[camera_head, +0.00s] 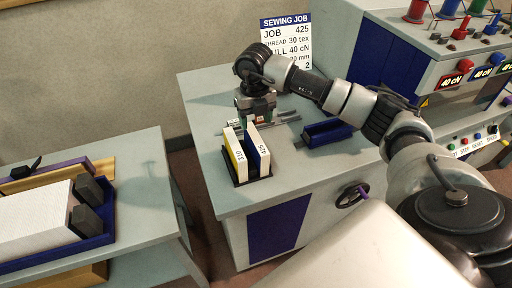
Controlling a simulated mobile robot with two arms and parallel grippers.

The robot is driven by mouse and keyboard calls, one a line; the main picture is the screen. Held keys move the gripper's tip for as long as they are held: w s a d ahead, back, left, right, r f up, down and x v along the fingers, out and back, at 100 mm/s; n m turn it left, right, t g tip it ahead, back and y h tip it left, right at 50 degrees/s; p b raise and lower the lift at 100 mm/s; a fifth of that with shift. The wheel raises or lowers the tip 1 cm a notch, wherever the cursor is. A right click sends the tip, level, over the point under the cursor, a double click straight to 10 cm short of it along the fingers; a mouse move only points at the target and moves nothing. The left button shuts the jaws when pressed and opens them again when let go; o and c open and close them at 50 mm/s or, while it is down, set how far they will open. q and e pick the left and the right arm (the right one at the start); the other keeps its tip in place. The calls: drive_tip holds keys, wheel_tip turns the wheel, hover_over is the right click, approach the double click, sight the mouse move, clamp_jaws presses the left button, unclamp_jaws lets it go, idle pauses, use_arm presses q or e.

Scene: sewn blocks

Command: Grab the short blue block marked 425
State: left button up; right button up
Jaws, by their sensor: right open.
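The block marked 425 (263,152) stands upright, with a white face and a blue side, in a small dark holder (253,180) on the grey table. A similar white and yellow block marked 310 (237,158) stands in the same holder, just left of it. My right gripper (257,119) points down close to the blocks' far upper ends. It is open, and its fingertips are partly hidden, so I cannot tell if they touch a block. My left gripper is out of view.
A blue tray (327,134) lies right of the holder, and thin metal rods lie behind it. A job sheet (286,38) reading 425 hangs behind. A machine with spools (418,12) stands at right. Another table at left carries a large white block (38,220).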

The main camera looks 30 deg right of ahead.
sight(256, 138)
wheel_tip(256, 138, down, 3)
drive_tip(key=shift+r, duration=0.1)
drive_tip(key=shift+s+f+p, duration=0.1)
drive_tip(key=shift+f+p, duration=0.2)
drive_tip(key=shift+p, duration=0.2)
wheel_tip(256, 138, down, 4)
drive_tip(key=shift+s+r+p, duration=0.15)
drive_tip(key=shift+r+p, duration=0.05)
drive_tip(key=shift+p, duration=0.55)
drive_tip(key=shift+f, duration=0.5)
drive_tip(key=shift+r, duration=0.1)
clamp_jaws()
